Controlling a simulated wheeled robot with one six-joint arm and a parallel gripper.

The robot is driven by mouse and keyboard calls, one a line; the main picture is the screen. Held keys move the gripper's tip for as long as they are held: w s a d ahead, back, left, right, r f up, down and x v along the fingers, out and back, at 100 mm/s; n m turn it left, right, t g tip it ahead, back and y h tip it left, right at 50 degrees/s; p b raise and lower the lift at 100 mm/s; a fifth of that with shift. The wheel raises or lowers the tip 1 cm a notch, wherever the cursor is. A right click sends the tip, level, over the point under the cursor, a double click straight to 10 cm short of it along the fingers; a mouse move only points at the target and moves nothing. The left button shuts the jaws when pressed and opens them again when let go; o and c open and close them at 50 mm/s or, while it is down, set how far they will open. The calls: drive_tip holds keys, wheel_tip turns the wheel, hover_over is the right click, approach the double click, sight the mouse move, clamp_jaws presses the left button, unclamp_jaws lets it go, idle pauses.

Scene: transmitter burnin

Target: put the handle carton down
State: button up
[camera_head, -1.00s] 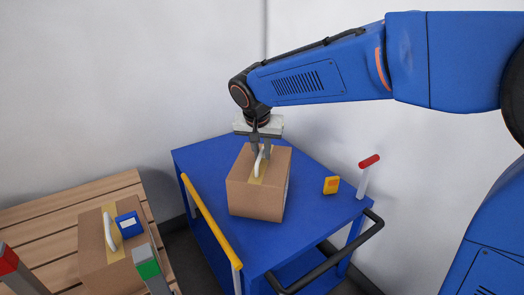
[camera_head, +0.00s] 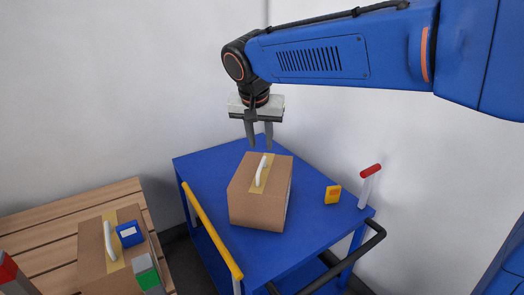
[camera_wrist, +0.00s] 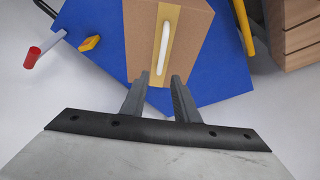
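The handle carton (camera_head: 259,207) is a brown box with a tan tape strip and a white handle (camera_head: 261,170) on top. It sits upright on the blue cart top (camera_head: 205,165). My gripper (camera_head: 260,146) is above the carton's far edge, its two fingers apart and empty, clear of the handle. In the wrist view, the carton (camera_wrist: 190,50) and its handle (camera_wrist: 165,45) lie beyond the open fingertips (camera_wrist: 160,78).
A second handled carton (camera_head: 92,262) with a blue box (camera_head: 130,234) on it stands on the wooden pallet (camera_head: 50,222) at left. On the cart are a small yellow item (camera_head: 332,194), a yellow rail (camera_head: 212,239), a red-topped post (camera_head: 368,183) and a black push handle (camera_head: 340,264).

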drive_tip(key=s+d+f, duration=0.1)
drive_tip(key=s+d, duration=0.3)
drive_tip(key=d, duration=0.3)
drive_tip(key=s+d+f+n, duration=0.1)
drive_tip(key=s+d, duration=0.3)
drive_tip(key=d, duration=0.3)
drive_tip(key=s+d, duration=0.3)
drive_tip(key=d, duration=0.4)
drive_tip(key=s+d+f, duration=0.5)
drive_tip(key=s+f, duration=0.1)
drive_tip(key=s, duration=0.1)
drive_tip(key=s+d+f+n, duration=0.1)
drive_tip(key=s+d+f, duration=0.3)
drive_tip(key=s, duration=0.4)
drive_tip(key=shift+s+d+f+y, duration=0.25)
drive_tip(key=shift+d+f+y, duration=0.15)
drive_tip(key=shift+f, duration=0.45)
